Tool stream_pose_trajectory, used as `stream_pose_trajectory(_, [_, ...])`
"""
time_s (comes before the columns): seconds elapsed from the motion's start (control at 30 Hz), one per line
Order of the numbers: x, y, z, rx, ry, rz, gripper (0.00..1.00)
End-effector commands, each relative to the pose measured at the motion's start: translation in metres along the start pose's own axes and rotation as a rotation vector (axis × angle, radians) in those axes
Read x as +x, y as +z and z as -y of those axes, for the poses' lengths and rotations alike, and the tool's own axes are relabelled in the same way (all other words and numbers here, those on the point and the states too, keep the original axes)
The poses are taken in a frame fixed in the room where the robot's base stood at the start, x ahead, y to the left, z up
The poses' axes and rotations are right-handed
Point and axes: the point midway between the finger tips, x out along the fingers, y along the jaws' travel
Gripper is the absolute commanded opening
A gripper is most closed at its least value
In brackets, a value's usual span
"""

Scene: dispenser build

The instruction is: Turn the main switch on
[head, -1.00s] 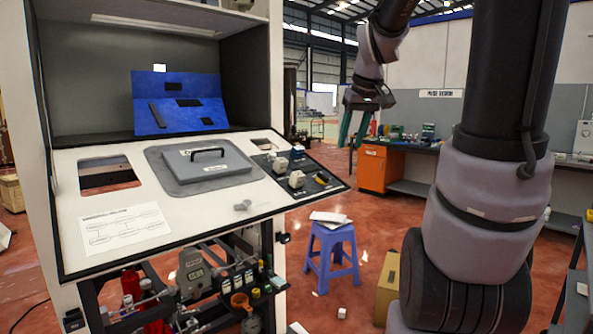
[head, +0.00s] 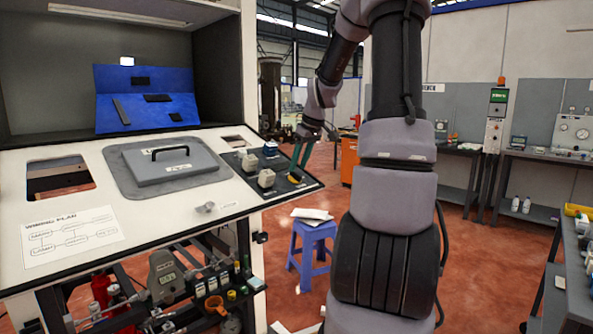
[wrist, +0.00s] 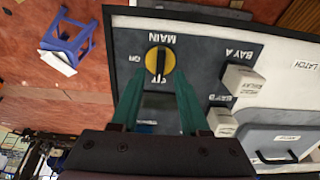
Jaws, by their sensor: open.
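The main switch (wrist: 160,63) is a yellow round knob with a black bar, under an upside-down MAIN label in the wrist view. In the head view the switch (head: 294,176) is a small yellow spot at the panel's right end. My gripper (wrist: 157,85) is open, with green fingers left and right of the switch's line and their tips just short of it in the picture. It shows in the head view (head: 302,163) just above the switch. I cannot tell whether it touches.
White relay blocks (wrist: 243,80) stand beside the switch on the dark plate. A grey lidded hatch (head: 168,164) with a black handle lies further left on the sloped panel. A blue stool (head: 313,246) stands on the floor beside the cabinet.

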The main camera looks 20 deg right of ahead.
Motion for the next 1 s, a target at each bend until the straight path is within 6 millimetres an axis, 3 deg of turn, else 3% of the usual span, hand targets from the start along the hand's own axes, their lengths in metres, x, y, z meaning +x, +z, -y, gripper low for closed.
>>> stream_pose_trajectory(0.2, [0.024, 0.001, 0.0, 0.001, -0.001, 0.001, 0.45])
stream_pose_trajectory(0.53, [0.027, 0.0, 0.0, 0.001, 0.001, 0.001, 0.45])
stream_pose_trajectory(0.57, [0.027, 0.0, 0.0, 0.001, 0.001, 0.001, 0.37])
stream_pose_trajectory(0.67, [0.027, 0.0, 0.0, 0.001, 0.001, 0.001, 0.0])
stream_pose_trajectory(1.0, [0.027, 0.0, 0.0, 0.017, 0.001, 0.001, 0.0])
